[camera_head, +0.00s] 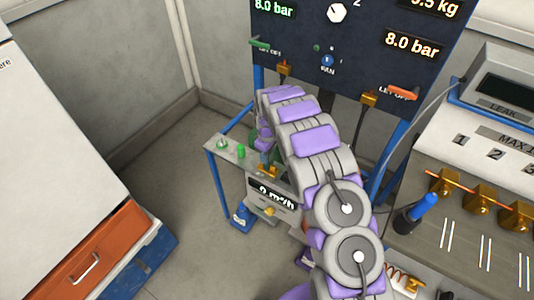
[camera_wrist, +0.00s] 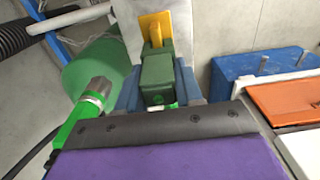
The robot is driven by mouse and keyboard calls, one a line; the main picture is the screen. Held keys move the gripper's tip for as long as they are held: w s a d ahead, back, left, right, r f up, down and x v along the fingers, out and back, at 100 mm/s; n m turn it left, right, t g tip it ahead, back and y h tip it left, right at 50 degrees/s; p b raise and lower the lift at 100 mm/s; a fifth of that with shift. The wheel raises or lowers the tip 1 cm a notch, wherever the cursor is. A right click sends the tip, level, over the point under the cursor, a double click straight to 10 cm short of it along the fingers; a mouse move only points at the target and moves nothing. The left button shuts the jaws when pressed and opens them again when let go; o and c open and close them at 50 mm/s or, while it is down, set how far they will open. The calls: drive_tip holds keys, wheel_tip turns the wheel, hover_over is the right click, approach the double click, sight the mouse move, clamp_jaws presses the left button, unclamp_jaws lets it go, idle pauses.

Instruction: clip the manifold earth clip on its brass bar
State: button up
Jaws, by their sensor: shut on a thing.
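My gripper (camera_wrist: 157,82) is shut on a dark green block-shaped clip (camera_wrist: 158,72), which I take to be the manifold earth clip. The bluish fingers lie on both sides of it. A yellow brass bar (camera_wrist: 155,27) stands right beyond the clip's far end in the wrist view. The two overlap there, and I cannot tell whether the clip's jaws are around the bar. In the head view my gripper (camera_head: 264,156) points down over the small shelf, with the brass piece (camera_head: 268,172) just under it. My arm hides most of the clip there.
The shelf (camera_head: 212,155) carries small green fittings (camera_head: 240,151) left of my gripper. The flow display (camera_head: 277,195) is just below, and the gauge panel (camera_head: 350,45) rises behind. A green hose fitting (camera_wrist: 88,103) is close on the left in the wrist view. Floor (camera_head: 170,180) is clear left of the shelf.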

drive_tip(key=shift+f, duration=0.2)
drive_tip(key=o, duration=1.1)
drive_tip(key=shift+o, duration=0.2)
wheel_tip(320, 180, up, 17)
drive_tip(key=p, duration=0.2)
drive_tip(key=shift+r, duration=0.1)
